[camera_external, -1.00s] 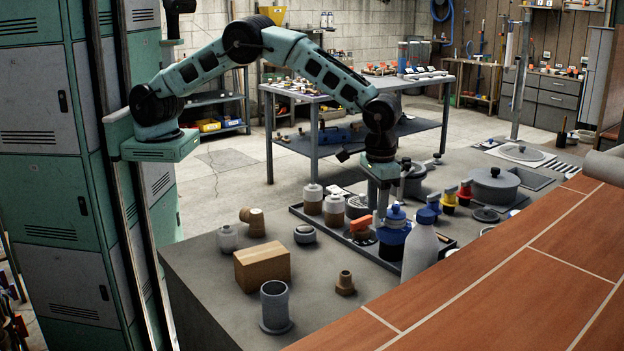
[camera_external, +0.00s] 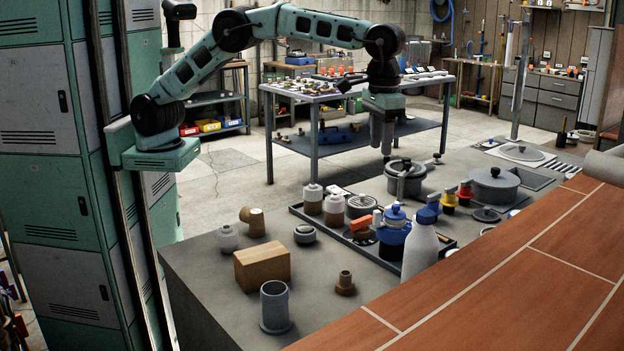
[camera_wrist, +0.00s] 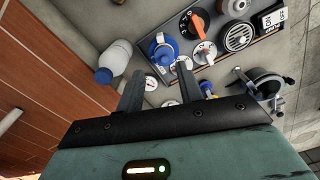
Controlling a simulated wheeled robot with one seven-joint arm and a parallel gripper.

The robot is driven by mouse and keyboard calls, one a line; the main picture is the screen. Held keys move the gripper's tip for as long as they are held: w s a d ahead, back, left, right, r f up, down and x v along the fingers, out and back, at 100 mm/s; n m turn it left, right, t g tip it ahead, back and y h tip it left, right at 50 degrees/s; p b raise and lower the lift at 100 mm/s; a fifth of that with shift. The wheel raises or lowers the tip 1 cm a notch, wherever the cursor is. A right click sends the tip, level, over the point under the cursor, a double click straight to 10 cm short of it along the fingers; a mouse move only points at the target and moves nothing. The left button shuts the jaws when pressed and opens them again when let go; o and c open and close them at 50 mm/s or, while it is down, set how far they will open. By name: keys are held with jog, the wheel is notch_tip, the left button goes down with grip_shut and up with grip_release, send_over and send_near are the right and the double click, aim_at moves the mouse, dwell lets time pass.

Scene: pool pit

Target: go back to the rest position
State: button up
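My gripper (camera_external: 381,150) hangs fingers-down in the air above the bench, at the far side of the tray. In the wrist view my gripper (camera_wrist: 159,70) has its two fingers apart with nothing held between them. The white bottle (camera_external: 420,248) stands beside that jar and shows at the upper left of the wrist view (camera_wrist: 115,60).
Grey pots (camera_external: 495,186) stand farther back. A cardboard-coloured box (camera_external: 262,266) and grey cup (camera_external: 275,307) stand at the front. The air around my raised arm looks clear.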

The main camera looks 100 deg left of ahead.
dwell(0.4)
jog(key=s+a+n, duration=0.1)
jog(key=s+a, duration=0.3)
jog(key=a, duration=0.7)
jog(key=s+a+y, duration=0.1)
jog(key=s+a, duration=0.4)
jog(key=a, duration=0.5)
jog(key=s+a+n, duration=0.1)
jog(key=s+a, duration=0.3)
jog(key=a, duration=0.7)
jog(key=s+a+f, duration=0.2)
jog(key=s+a, duration=0.3)
jog(key=s, duration=0.7)
jog(key=s+a+f, duration=0.2)
jog(key=s+a, duration=0.2)
jog(key=s, duration=0.9)
jog(key=s+d+f, duration=0.2)
jog(key=s+f, duration=0.1)
jog(key=s, duration=0.3)
notch_tip(320, 180, down, 33)
jog(key=b, duration=3.3)
jog(key=shift+a+r+n, duration=0.2)
jog(key=shift+a+n, duration=0.05)
jog(key=shift+n, duration=0.05)
jog(key=shift+s, duration=0.1)
